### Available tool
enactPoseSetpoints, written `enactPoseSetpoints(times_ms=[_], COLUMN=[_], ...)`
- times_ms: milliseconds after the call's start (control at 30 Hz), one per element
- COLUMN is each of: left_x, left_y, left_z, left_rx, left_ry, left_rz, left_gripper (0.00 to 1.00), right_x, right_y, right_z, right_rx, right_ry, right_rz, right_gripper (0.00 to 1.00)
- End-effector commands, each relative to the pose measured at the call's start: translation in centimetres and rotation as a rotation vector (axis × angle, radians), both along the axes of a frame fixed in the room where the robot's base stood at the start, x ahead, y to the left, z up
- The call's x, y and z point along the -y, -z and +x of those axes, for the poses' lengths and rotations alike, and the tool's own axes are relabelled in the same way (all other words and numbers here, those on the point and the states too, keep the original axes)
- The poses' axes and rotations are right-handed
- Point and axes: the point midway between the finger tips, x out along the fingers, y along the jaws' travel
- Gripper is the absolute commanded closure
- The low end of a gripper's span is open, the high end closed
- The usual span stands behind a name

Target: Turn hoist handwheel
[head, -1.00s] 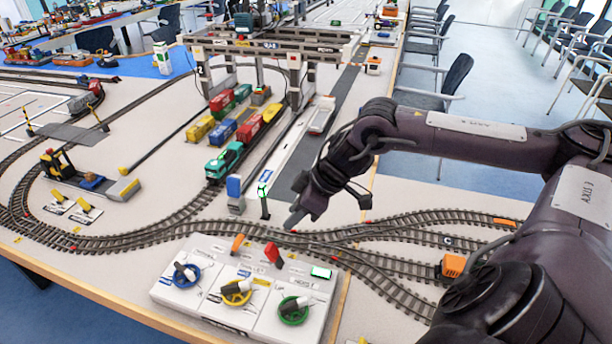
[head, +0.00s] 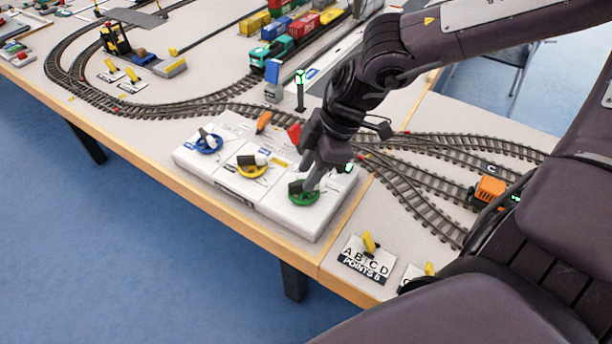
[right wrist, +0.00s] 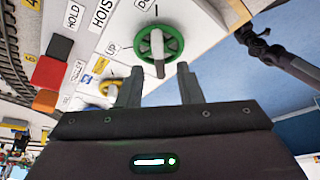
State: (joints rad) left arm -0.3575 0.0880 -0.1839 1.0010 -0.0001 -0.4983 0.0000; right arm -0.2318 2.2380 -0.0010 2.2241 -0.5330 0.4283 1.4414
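The hoist handwheel is the green wheel (head: 306,200) at the right end of a white control box (head: 225,181). In the right wrist view the green wheel (right wrist: 173,35) has a pale handle pointing towards my fingers, beside a partly cut-off label reading "HOIS". My right gripper (head: 309,180) is just above the wheel and partly covers it. My left gripper is out of view.
A blue wheel (head: 209,145) and a yellow wheel (head: 253,170) sit left on the same box. A signal post (head: 300,92) stands behind the box. Tracks and an orange wagon (head: 489,190) lie right.

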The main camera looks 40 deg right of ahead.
Motion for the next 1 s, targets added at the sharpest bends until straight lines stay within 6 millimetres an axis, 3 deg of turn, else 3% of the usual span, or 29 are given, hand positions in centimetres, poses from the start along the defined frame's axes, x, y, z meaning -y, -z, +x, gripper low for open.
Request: enactPoseSetpoints(times_ms=[200, 533, 800, 1000], left_x=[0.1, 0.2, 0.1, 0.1], left_y=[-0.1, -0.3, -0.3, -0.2], left_z=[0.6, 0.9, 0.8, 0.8], left_rx=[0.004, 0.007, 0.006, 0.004], left_ry=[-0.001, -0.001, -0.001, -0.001], left_rz=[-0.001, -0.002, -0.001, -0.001], left_gripper=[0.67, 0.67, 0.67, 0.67], right_x=[-0.6, -0.7, -0.7, -0.7], right_y=[1.8, 2.1, 2.1, 2.1], right_z=[0.3, 0.4, 0.4, 0.4], right_rx=[-0.001, 0.001, 0.001, 0.001], right_ry=[0.001, 0.002, 0.003, 0.000], right_rz=[-0.001, -0.001, 0.000, 0.000], right_gripper=[0.67, 0.67, 1.00, 1.00])
